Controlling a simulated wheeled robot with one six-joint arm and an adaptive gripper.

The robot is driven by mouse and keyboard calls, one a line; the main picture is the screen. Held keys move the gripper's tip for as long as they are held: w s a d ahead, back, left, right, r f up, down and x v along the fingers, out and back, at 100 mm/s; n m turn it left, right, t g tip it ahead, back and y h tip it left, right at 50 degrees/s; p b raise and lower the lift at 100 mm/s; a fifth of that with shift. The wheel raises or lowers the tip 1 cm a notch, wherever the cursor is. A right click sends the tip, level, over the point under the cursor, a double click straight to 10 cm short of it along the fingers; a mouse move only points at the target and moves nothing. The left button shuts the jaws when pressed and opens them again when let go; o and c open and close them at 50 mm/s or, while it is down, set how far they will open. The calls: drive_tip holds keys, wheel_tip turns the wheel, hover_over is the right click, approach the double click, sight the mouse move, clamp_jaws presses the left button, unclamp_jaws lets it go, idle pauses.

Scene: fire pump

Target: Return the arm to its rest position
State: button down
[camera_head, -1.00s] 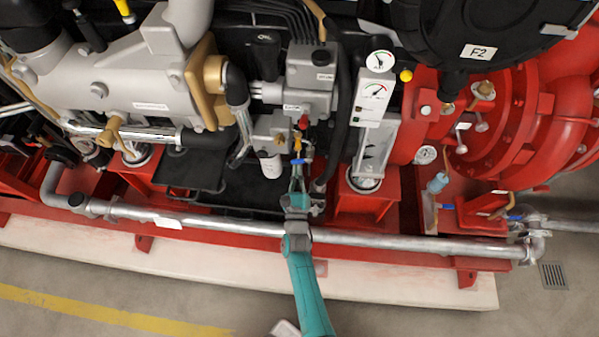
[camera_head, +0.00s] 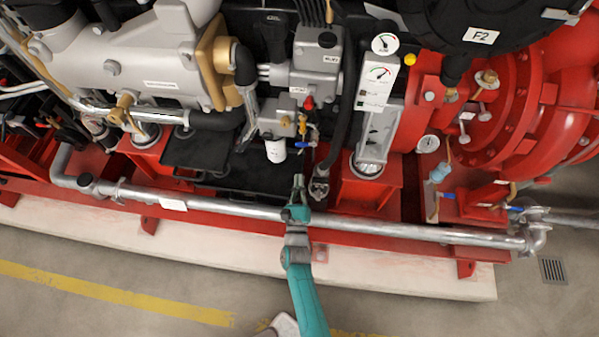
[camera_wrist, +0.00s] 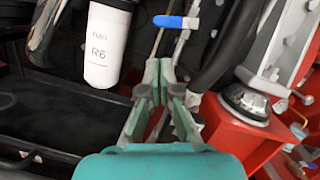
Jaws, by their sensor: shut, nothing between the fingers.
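My arm, teal, reaches up from the bottom middle of the head view. My gripper (camera_head: 298,181) is at its end, just above the long silver pipe in the picture and below the small valves. In the wrist view my gripper (camera_wrist: 160,66) has its fingertips together, with nothing seen between them. A blue-handled valve (camera_wrist: 176,22) shows just beyond the fingertips, apart from them. A white filter canister (camera_wrist: 107,45) marked FUEL R6 stands to their left.
The silver pipe (camera_head: 400,232) runs along the front of the red frame, near my arm. A gauge panel (camera_head: 376,85) stands to the right of the gripper. Black hoses and a red mount (camera_wrist: 240,130) are close on the right. The floor (camera_head: 90,290) in front is clear.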

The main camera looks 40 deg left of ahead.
drive_tip(key=shift+s+d+f, duration=0.1)
drive_tip(key=shift+s+d, duration=0.2)
drive_tip(key=shift+s, duration=0.1)
